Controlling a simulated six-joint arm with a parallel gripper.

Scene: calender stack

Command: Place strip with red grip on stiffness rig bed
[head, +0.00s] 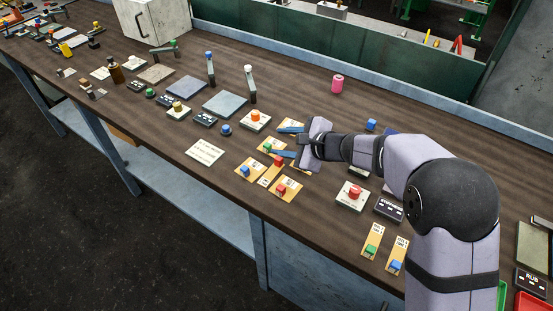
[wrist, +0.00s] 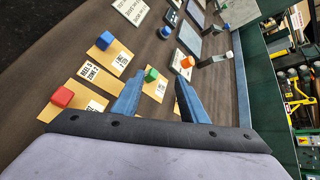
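Several tan cards or strips with coloured block grips lie mid-table. In the head view, one red grip (head: 278,160) stands by the lower finger and another red grip (head: 281,188) sits nearer the front edge; I cannot tell which is the task's strip. A red grip on a tan card (wrist: 62,96) shows at left in the wrist view. My gripper (head: 274,140) is open over the cards, its blue fingers apart and nothing held. A green grip (wrist: 151,74) appears between the fingertips; contact cannot be told. No rig is clearly identifiable as the stiffness rig.
Grey-blue plates (head: 224,103), upright posts (head: 250,84) and white pads with coloured knobs (head: 255,119) stand left of my gripper. A red-knobbed pad (head: 353,197) and dark label plate (head: 390,208) stand right. A pink cylinder (head: 337,84) stands at the back, with bare table around it.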

